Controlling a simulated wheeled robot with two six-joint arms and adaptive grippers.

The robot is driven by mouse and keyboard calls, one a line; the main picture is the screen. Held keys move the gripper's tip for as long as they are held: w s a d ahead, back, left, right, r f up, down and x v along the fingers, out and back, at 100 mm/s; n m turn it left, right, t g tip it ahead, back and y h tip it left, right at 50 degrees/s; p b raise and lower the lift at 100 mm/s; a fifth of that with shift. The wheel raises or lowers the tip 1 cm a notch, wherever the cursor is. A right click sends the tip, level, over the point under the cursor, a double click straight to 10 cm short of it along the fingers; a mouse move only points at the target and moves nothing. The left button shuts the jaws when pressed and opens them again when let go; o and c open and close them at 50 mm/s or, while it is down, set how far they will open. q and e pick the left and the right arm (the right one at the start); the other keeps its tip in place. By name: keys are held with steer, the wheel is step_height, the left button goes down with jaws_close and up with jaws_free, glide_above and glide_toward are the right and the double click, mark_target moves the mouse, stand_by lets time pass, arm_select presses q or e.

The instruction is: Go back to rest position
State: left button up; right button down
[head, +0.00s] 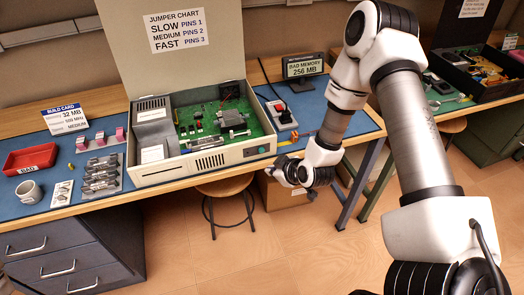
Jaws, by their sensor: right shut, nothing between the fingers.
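My right arm comes in from the right side of the head view and bends down toward the bench front. Its gripper (298,174) is shut and empty, in the air by the bench's front edge, to the right of the open computer case (205,165). The gripper looks apart from the case. My left gripper is not in view.
The blue-topped bench (30,212) holds a red tray (30,159), a mug (29,191), a build card (65,117), a rack of modules (101,175) and a small monitor (305,67). A stool (226,187) and a cardboard box (283,193) stand below. Floor in front is clear.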

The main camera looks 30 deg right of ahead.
stand_by(0.3)
steer(key=s+a+f+n+g, duration=0.2)
steer(key=s+a+f+g, duration=0.1)
steer(key=s+a+f, duration=0.45)
steer(key=s+f+m+g, duration=0.2)
steer(key=s+m+g, duration=0.1)
steer(key=s, duration=0.6)
steer(key=s+f+m+g, duration=0.2)
steer(key=s+m+g, duration=0.1)
steer(key=s, duration=0.6)
steer(key=shift+s+a+f+m+h, duration=0.3)
steer(key=shift+s+a+f+m, duration=0.05)
steer(key=shift+m, duration=0.25)
steer(key=shift+a, duration=0.1)
